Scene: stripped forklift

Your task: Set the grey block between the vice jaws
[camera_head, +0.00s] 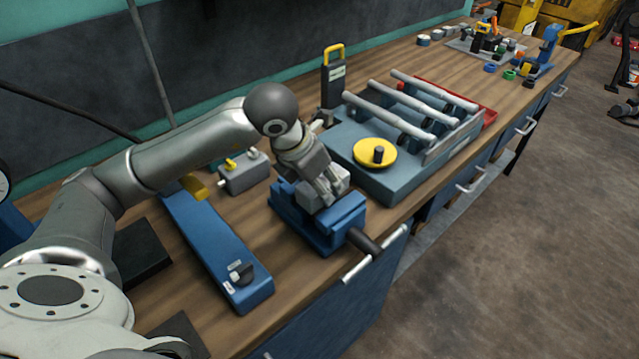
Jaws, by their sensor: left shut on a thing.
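A blue vice (318,226) stands on the wooden bench near its front edge, with a dark handle (364,242) pointing toward the edge. A grey block (338,181) is at the vice's jaws, partly covered by my left gripper. My left gripper (329,192) reaches down over the vice and is shut on the grey block. The block looks to be at or just above the gap between the jaws; I cannot tell whether it touches the vice. My right gripper is not in view.
A blue-grey machine with a yellow disc (374,154) and several rollers stands close right of the vice. A long blue bar-shaped device (218,245) lies to the left. A small grey box (243,175) stands behind. Bare bench (285,262) shows between the long device and the vice.

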